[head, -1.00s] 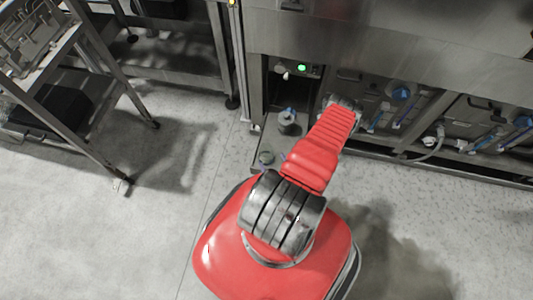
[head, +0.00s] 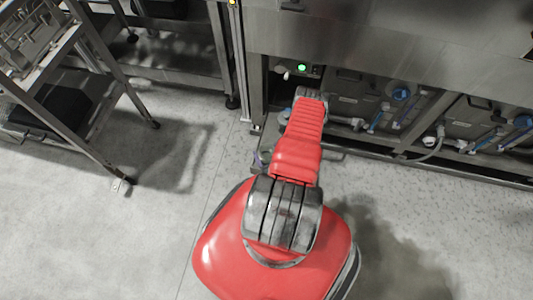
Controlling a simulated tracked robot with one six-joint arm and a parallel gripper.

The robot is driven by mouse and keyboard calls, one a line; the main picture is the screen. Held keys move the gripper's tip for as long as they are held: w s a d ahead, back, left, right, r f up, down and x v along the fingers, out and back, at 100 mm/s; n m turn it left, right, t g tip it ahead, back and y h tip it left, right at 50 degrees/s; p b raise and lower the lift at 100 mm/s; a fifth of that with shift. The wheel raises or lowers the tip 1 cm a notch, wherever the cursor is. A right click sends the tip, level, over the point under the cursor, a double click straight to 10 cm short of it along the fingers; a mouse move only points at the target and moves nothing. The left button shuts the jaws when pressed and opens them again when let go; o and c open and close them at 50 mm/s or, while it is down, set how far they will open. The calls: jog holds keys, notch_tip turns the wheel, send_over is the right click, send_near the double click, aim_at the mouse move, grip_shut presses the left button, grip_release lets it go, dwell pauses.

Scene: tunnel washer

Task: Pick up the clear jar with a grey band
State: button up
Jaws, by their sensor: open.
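No clear jar with a grey band can be made out for sure in the head view. A small grey container with a bluish top (head: 284,116) stands by the foot of the machine, partly covered by my red arm. Another small, low object (head: 261,160) shows at the left edge of my arm, nearer to my base, and is also partly covered. Either is too small to tell if it is clear or banded. My arm reaches forward over this area to its grey wrist end.
A steel machine (head: 380,50) fills the back right, with grey tanks (head: 350,92), blue fittings and a hose (head: 432,150) in its low bay. A green light (head: 302,68) glows there. A metal rack (head: 100,95) stands left.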

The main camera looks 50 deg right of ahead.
aim_at(263, 147)
jog(key=shift+w+d+f, duration=0.1)
jog(key=shift+w+d, duration=0.05)
jog(key=shift+w, duration=0.05)
jog(key=shift+x, duration=2.6)
jog(key=shift+f, duration=0.15)
jog(key=c, duration=1.2)
